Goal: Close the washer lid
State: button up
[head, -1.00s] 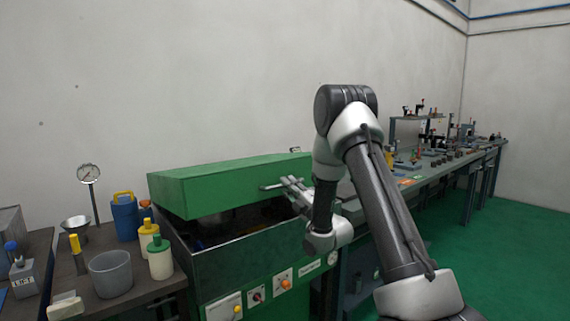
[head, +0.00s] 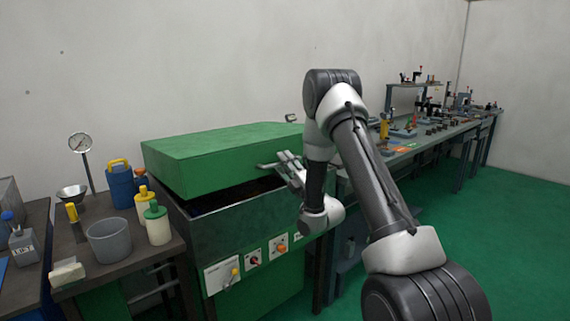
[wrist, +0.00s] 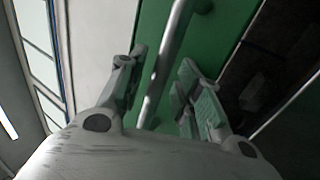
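The green washer lid (head: 215,155) is partly lowered over the green washer tub (head: 250,227). A dark gap shows between the lid's front edge and the tub rim. A metal bar handle (head: 268,165) sticks out from the lid's front at its right end. My gripper (head: 285,163) is at this handle. In the wrist view, the handle (wrist: 168,55) runs between the two spread fingers of my gripper (wrist: 162,85), with space visible on both sides. Whether a finger touches it is unclear.
A side table at left holds a grey bucket (head: 110,241), bottles (head: 157,224), a blue jug (head: 121,185) and a dial gauge (head: 80,143). A long workbench (head: 410,152) with fixtures runs to the right. The green floor (head: 510,220) at right is clear.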

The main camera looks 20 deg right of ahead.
notch_tip(320, 180, up, 10)
jog(key=shift+w+d+r, duration=0.1)
dwell(0.5)
jog(key=shift+f, duration=0.3)
jog(key=s+f, duration=0.3)
jog(key=f, duration=0.5)
jog(key=shift+s+d, duration=0.4)
jog(key=shift+d, duration=0.05)
